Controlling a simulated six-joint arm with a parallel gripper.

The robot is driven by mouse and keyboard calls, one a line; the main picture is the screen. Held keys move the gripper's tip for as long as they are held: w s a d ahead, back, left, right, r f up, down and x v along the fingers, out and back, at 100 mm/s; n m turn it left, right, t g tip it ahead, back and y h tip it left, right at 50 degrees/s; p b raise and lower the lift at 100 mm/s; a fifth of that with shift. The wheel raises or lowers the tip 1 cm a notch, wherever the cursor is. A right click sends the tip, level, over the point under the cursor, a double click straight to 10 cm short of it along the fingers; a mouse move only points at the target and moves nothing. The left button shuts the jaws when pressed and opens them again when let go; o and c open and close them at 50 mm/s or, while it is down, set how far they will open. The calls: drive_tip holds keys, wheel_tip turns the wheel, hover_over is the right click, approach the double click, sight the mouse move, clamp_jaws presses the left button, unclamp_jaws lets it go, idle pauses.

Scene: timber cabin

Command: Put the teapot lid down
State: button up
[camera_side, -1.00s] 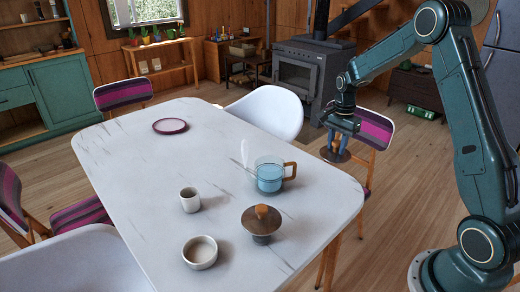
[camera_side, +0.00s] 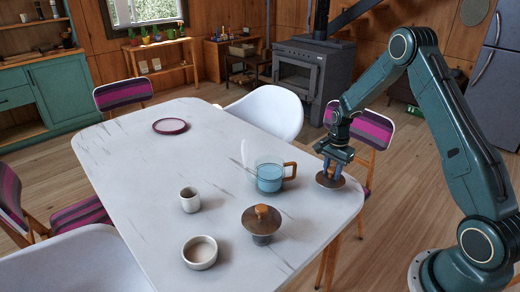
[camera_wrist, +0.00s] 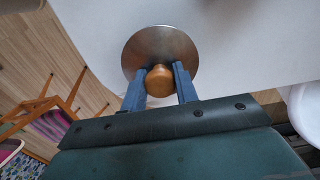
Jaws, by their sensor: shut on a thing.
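My gripper (camera_side: 331,170) is shut on the wooden knob of the teapot lid (camera_side: 328,182), a round brown disc held level. In the wrist view the two blue fingers (camera_wrist: 159,85) stand on either side of the round knob, and the metallic lid (camera_wrist: 160,42) spreads out beyond them. The lid is at the right end of the table, over its edge area; I cannot tell whether it touches the top. A clear glass teapot (camera_side: 269,178) with blue liquid and a wooden handle stands open to the left of the lid.
Chairs surround the table, including a white one (camera_side: 272,110). The table's left middle is clear.

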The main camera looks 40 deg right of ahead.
sight(331, 177)
drive_tip(key=shift+f, duration=1.4)
drive_tip(key=shift+f, duration=0.1)
drive_tip(key=o, duration=1)
drive_tip(key=shift+c, duration=0.2)
wheel_tip(331, 177, up, 12)
drive_tip(key=shift+r, duration=0.15)
